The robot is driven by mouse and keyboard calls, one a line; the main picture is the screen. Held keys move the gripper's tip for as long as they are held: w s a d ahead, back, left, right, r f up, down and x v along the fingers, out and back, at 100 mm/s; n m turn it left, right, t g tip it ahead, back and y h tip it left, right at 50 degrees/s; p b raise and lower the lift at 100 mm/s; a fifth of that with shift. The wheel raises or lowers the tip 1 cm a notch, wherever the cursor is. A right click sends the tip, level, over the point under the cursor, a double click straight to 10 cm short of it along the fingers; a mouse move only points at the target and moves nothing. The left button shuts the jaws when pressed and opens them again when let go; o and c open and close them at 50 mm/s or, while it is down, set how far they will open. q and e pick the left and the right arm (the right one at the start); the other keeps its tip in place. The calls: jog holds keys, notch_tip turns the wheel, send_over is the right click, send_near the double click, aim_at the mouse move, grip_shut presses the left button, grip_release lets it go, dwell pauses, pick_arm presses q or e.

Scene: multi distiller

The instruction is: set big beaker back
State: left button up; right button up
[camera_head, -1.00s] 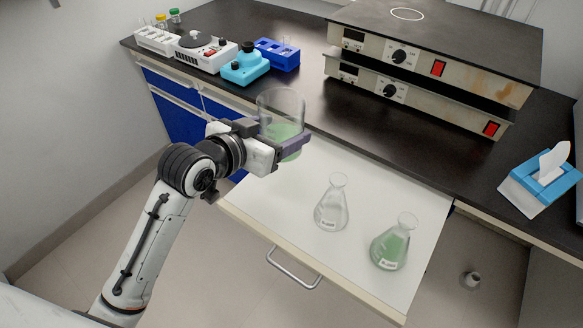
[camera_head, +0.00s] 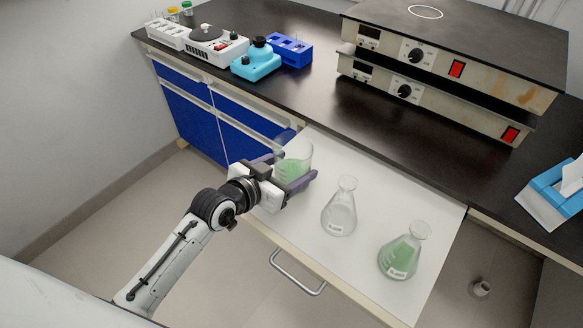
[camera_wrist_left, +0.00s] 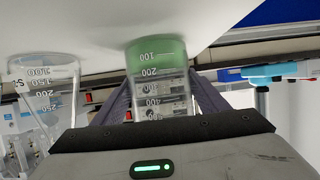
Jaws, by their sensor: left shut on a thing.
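The big beaker (camera_head: 293,160) is clear glass with green liquid in it. My left gripper (camera_head: 290,176) is shut on it, with one finger on each side. The beaker is upright at the left end of the white pull-out drawer board (camera_head: 300,235). I cannot tell whether its base touches the board. The left wrist view also shows the beaker (camera_wrist_left: 158,85) between the two purple fingers (camera_wrist_left: 160,105), with its graduation marks upside down. My right gripper is not in view.
A clear conical flask (camera_head: 339,210) and a conical flask with green liquid (camera_head: 402,252) stand on the board to the right. Stacked hot plates (camera_head: 430,75), a turquoise device (camera_head: 257,62) and a tissue box (camera_head: 555,195) are on the black bench. The board's front middle is bare.

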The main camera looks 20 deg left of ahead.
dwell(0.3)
pick_arm(q)
jog(key=o, duration=1)
jog(key=shift+f, duration=0.25)
jog(key=o, duration=0.5)
jog(key=shift+c, duration=0.2)
jog(key=shift+r, duration=0.15)
jog(key=shift+s+r, duration=0.1)
jog(key=shift+s, duration=0.05)
jog(key=v, duration=1.1)
jog(key=shift+s+r+p, duration=0.2)
jog(key=shift+s+p, duration=0.05)
jog(key=shift+p, duration=0.05)
jog(key=shift+a, duration=0.15)
